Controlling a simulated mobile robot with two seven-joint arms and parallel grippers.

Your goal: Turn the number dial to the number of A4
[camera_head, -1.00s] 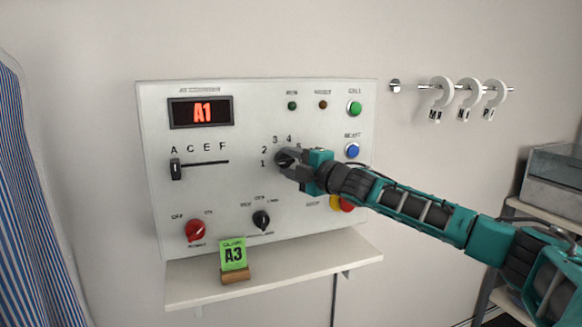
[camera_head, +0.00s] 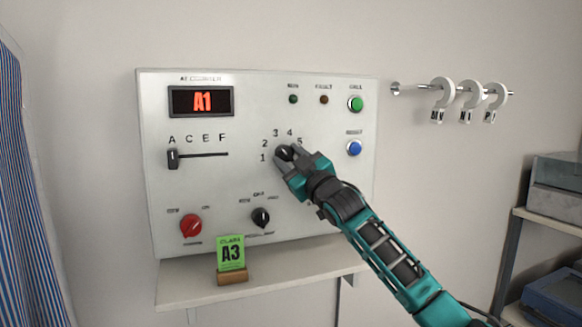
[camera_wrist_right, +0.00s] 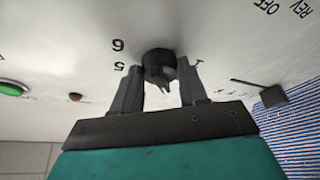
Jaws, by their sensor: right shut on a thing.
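The black number dial (camera_head: 284,153) is on the white panel (camera_head: 300,225), with numbers from 1 upward around it. My right gripper (camera_head: 289,160) reaches it from the lower right and is shut on it. In the right wrist view, the dial (camera_wrist_right: 160,66) shows between the two fingers (camera_wrist_right: 161,90), its pointer towards the gripper. The red display (camera_head: 202,102) reads A1. The letter slider (camera_head: 173,159) stands at the left end, under A. A green card (camera_head: 231,253) on the shelf reads A3. My left gripper is out of view.
A red knob (camera_head: 190,226) and a black knob (camera_head: 261,217) sit low on the panel. Green (camera_head: 355,104) and blue (camera_head: 354,148) buttons are at its right. A shelf (camera_head: 190,285) juts out below.

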